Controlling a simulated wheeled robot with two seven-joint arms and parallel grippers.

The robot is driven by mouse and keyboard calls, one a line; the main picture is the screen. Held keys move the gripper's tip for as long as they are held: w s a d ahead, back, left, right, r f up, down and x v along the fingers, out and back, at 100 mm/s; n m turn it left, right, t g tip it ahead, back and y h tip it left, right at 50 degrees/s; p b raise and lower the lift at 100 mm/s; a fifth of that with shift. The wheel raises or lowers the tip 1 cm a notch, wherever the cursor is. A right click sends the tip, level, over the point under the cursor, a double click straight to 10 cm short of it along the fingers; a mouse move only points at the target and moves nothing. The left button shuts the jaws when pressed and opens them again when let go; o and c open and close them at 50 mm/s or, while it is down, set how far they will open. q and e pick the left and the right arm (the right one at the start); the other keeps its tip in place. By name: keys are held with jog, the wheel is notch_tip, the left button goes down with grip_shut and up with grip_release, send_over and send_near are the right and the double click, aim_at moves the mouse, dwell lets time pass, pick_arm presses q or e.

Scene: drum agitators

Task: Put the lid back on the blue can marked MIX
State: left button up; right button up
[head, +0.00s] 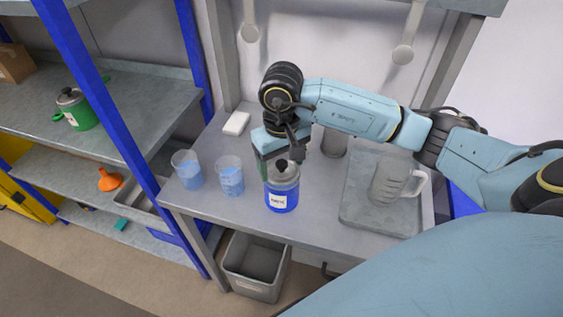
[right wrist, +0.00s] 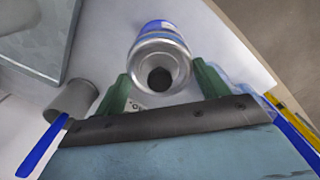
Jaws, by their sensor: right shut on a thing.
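The blue can (head: 283,199) with a white label stands upright near the front edge of the bench. The grey lid (head: 286,176) with a black knob (head: 282,165) is at the can's top; I cannot tell if it is fully seated. My right gripper (head: 277,160) reaches down from behind the can. The lid's far contact with the can is partly hidden. My left gripper is not in view.
Two beakers of blue liquid (head: 230,178) (head: 187,169) stand left of the can. A clear jug (head: 393,180) stands on a grey tray (head: 365,218) to the right. A white block (head: 236,123) lies behind. A grey bin (head: 254,266) is below; a green can (head: 78,112) is on the shelf.

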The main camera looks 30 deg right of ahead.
jog(key=shift+b, duration=0.4)
dwell(0.6)
dwell(0.3)
jog(key=o, duration=1.1)
jog(key=shift+c, duration=0.2)
jog(key=shift+r+p, duration=1.55)
jog(key=shift+r, duration=1.95)
grip_shut()
